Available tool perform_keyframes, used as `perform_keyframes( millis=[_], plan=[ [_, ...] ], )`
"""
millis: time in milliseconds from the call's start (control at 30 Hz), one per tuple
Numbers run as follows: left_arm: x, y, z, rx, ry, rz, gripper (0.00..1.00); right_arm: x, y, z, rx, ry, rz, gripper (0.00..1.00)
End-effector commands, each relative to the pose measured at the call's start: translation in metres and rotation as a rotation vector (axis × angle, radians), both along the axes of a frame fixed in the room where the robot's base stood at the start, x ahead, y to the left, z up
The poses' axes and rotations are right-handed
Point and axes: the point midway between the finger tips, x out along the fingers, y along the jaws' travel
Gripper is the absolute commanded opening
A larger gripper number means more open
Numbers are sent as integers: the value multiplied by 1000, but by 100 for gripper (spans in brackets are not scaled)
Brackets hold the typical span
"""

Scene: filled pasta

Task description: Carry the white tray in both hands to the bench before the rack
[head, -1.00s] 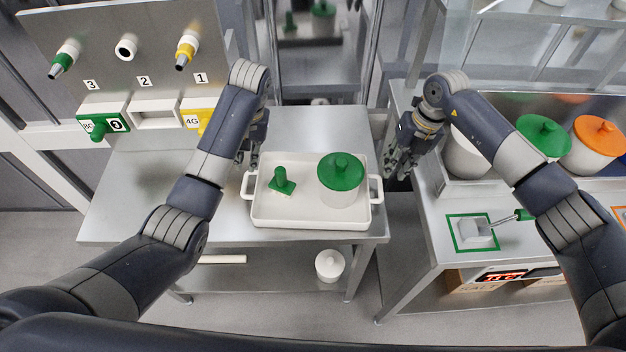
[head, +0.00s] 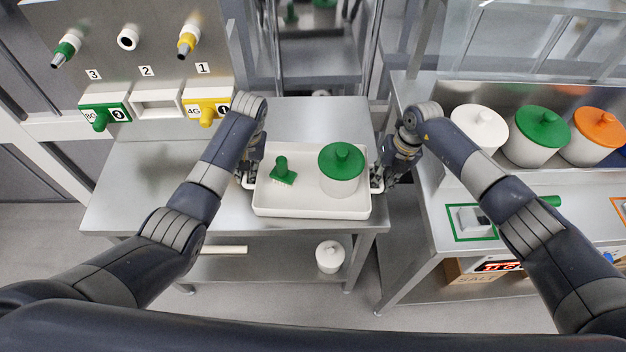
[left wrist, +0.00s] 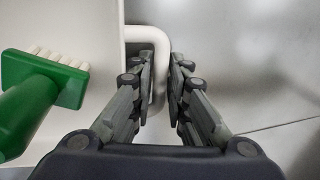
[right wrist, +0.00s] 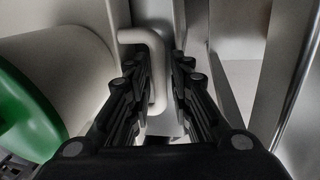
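The white tray (head: 310,208) rests on the steel bench at centre in the head view. A green-handled brush (head: 283,172) and a white pot with a green lid (head: 341,170) are in it. My left gripper (head: 246,180) is at the tray's left handle; in the left wrist view its fingers (left wrist: 161,65) stand open on either side of this handle (left wrist: 160,70). My right gripper (head: 380,180) is at the right handle; in the right wrist view its fingers (right wrist: 161,65) are open around that handle (right wrist: 158,75). Small gaps seem to remain beside both handles.
A rack panel (head: 130,80) with numbered holders is at the back left. The right-hand bench (head: 455,255) carries several lidded pots, including a green-lidded one (head: 537,140). A floor gap separates the benches. A white jar (head: 330,257) stands on the lower shelf.

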Motion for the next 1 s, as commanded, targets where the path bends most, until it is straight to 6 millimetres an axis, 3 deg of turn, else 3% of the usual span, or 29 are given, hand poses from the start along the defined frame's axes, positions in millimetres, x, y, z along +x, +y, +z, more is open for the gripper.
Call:
perform_keyframes(
  millis=[367, 400, 467, 500, 1000],
  plan=[
    [0, 1, -6, 0, 0, 0, 15, 0, 2, -6, 0, 0, 0, 20],
    [0, 1, -6, 0, 0, 0, 13, 0, 2, -6, 0, 0, 0, 18],
    [0, 1, -6, 0, 0, 0, 0, 0, 1, -6, 0, 0, 0, 5],
    [0, 1, -6, 0, 0, 0, 0, 0, 1, -6, 0, 0, 0, 0],
    [1, 1, -2, 0, -3, -1, 0, 1, 2, -2, 1, -2, 0, 0]
  ],
)
